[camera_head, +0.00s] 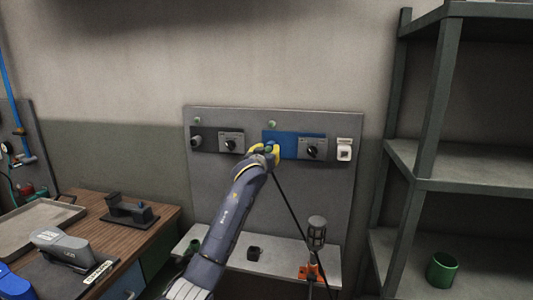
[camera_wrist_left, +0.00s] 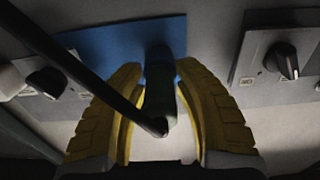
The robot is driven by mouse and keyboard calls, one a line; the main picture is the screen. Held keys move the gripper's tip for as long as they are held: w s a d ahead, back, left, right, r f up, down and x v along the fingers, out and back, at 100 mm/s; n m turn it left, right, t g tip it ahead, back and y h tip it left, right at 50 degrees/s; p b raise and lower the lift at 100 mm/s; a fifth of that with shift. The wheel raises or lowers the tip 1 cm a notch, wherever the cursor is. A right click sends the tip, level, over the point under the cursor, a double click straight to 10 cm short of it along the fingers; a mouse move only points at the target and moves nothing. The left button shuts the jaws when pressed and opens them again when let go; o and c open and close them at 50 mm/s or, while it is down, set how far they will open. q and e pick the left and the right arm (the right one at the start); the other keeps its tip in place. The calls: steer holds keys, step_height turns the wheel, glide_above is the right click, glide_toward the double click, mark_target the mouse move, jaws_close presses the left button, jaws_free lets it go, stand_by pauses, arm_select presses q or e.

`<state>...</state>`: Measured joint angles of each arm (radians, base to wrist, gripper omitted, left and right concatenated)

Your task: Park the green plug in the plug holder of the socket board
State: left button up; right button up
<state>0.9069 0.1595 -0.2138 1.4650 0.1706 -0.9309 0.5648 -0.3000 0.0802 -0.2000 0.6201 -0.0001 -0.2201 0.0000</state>
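The socket board (camera_head: 225,190) is a grey panel on the wall with a blue plate (camera_head: 313,137) and a dark plate to its left. My left gripper (camera_head: 268,150) is at the left part of the blue plate. In the left wrist view its yellow fingers (camera_wrist_left: 160,75) close around a dark greenish plug (camera_wrist_left: 161,95), whose front end meets the blue plate. A black cable (camera_wrist_left: 95,83) runs from the plug's rear end. The fingers hide the plug in the head view. I cannot make out the plug holder for certain. My right gripper is not in view.
Dark knobs (camera_head: 312,149) sit beside the plates, with a white fitting (camera_head: 344,152) at the board's right. A grey object (camera_head: 316,233) and an orange one (camera_head: 311,272) stand near the cable. A metal rack (camera_head: 456,155) stands right.

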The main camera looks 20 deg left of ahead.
arm_select(q)
jaws_close()
steer(key=shift+s, duration=0.1)
steer(key=shift+s+d, duration=0.1)
steer(key=shift+s, duration=2.75)
steer(key=shift+s, duration=0.25)
